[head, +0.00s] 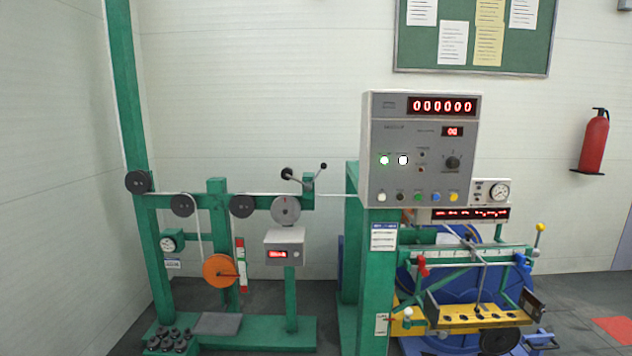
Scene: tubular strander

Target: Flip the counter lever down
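A small counter box (285,246) with a lit red display stands on a green post at centre left. A grey measuring wheel (285,210) sits just above it, by the thin horizontal line of wire. Above the wheel is a dark lever (313,175) that slants up to the right and ends in a small black ball. A larger black roller (287,174) is at the left end of the same arm, raised above the wire and apart from the grey wheel. Which of these parts is the counter lever is not certain. Neither of my grippers shows.
A grey control cabinet (420,148) with lit digits stands right of the lever. Black pulleys (183,205) and an orange disc (221,270) are to the left. A green base (250,332) is below. Blue machinery and a yellow tray (470,320) fill the lower right.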

